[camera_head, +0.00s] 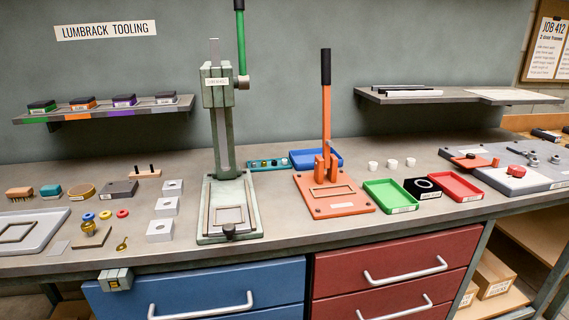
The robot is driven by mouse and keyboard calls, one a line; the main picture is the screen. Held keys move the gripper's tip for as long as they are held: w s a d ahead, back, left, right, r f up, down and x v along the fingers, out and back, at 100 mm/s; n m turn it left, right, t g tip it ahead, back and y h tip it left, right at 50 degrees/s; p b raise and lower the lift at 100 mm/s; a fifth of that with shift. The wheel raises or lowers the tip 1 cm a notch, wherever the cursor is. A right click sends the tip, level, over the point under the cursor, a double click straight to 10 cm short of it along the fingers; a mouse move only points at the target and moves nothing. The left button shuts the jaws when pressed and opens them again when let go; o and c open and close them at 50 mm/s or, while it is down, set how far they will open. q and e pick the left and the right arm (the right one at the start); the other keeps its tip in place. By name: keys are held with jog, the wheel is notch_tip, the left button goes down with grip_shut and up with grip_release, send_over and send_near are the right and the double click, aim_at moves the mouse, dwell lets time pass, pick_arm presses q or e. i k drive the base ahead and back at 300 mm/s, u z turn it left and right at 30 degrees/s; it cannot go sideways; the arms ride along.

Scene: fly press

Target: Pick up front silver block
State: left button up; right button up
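Three silver blocks stand in a row on the bench, left of the green press. The front silver block (160,230) is the nearest to the bench's front edge. The middle silver block (167,206) and the back silver block (173,187) stand behind it, apart from each other. Each has a small dark hole or mark on top. Neither of my grippers shows in this view, and nothing is touching the front block.
The green press (224,150) stands just right of the blocks. A brass scoop (122,243), coloured rings (105,214) and a grey tray (18,232) lie to their left. An orange press (333,192) and small trays stand further right. Bare bench surrounds the front block.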

aim_at(154, 236)
jog(key=z, duration=2.3)
jog(key=k, duration=1.4)
jog(key=u, duration=1.95)
jog(key=i, duration=0.5)
jog(key=u, duration=0.05)
